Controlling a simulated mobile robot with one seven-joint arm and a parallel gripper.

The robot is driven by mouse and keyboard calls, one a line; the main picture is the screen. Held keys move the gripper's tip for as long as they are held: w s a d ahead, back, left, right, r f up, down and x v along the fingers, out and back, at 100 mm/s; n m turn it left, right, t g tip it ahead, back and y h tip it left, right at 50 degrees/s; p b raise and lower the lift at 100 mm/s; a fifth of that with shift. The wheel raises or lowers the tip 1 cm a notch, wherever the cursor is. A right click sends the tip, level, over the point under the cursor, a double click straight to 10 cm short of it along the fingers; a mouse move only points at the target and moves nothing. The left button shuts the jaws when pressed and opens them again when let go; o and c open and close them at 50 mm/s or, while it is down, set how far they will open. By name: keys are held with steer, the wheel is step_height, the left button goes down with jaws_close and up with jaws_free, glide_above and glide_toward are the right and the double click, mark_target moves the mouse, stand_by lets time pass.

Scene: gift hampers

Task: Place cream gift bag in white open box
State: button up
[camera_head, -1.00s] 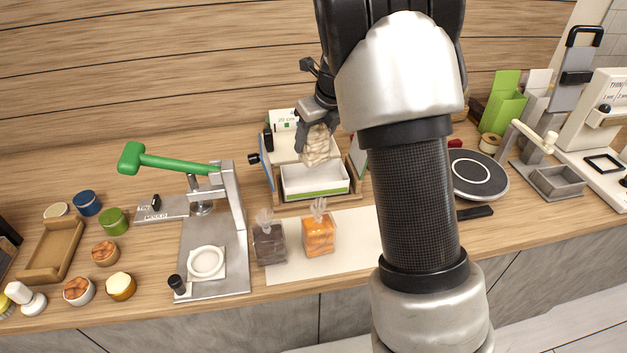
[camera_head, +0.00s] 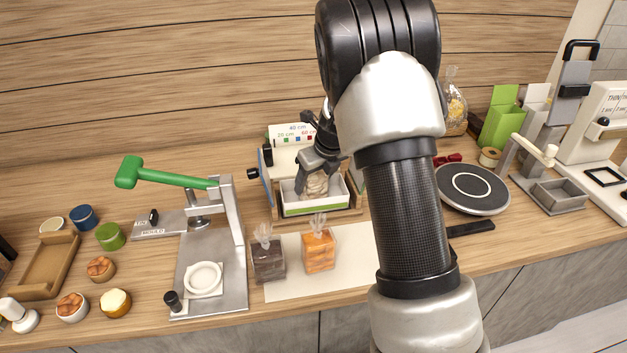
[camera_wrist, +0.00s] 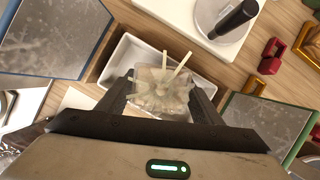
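The cream gift bag (camera_head: 316,184) is between the fingers of my gripper (camera_head: 314,176), which is shut on it. The bag is low at the white open box (camera_head: 318,207), with its lower part inside or just over the opening; I cannot tell whether it touches the bottom. In the wrist view the bag (camera_wrist: 160,88) sits between the two fingertips of my gripper (camera_wrist: 160,98), with the white box (camera_wrist: 120,66) around and beneath it. The box stands in a wooden holder.
A green-handled press (camera_head: 215,215) is to the left. A round dark turntable (camera_head: 472,187) is to the right.

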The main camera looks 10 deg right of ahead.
steer(key=shift+o, duration=1.4)
